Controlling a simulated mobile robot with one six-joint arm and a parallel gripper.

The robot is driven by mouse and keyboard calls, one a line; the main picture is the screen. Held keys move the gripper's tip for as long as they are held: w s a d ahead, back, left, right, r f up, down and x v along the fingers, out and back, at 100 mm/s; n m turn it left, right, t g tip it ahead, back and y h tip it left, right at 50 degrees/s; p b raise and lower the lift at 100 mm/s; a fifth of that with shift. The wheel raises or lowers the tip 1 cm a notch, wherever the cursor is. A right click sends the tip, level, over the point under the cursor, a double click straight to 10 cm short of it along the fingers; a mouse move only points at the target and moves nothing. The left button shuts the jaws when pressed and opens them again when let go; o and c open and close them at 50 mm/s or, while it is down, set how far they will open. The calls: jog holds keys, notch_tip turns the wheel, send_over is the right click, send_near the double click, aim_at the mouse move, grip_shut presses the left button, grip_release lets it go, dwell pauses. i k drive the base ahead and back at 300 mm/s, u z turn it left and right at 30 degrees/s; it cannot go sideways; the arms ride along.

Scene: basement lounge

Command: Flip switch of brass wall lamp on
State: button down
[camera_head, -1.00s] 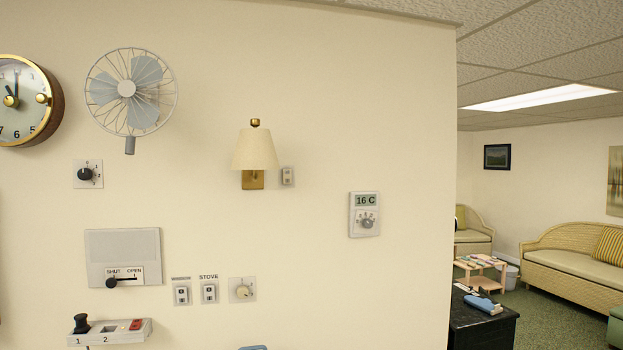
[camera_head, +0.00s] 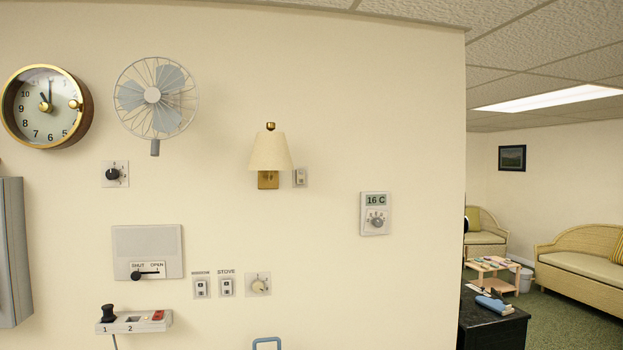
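The brass wall lamp (camera_head: 269,160) with a cream shade is mounted on the cream wall, near the middle of the view. Its brass base plate shows below the shade. A small light switch plate (camera_head: 300,177) sits just right of the lamp's base. The switch is too small for me to tell its position, and I cannot tell clearly whether the lamp is lit. My gripper is not in view.
Around the lamp are a wall fan (camera_head: 155,98), a clock (camera_head: 47,106), a thermostat (camera_head: 374,213) reading 16 C, a vent panel (camera_head: 147,243) and stove switches (camera_head: 225,285). A black cabinet (camera_head: 492,322) stands right, past the wall's edge.

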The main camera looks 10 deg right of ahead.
aim_at(301, 174)
jog(key=u, duration=0.1)
jog(key=i, duration=0.95)
jog(key=z, duration=0.65)
jog(key=k, duration=0.15)
jog(key=u, duration=2.7)
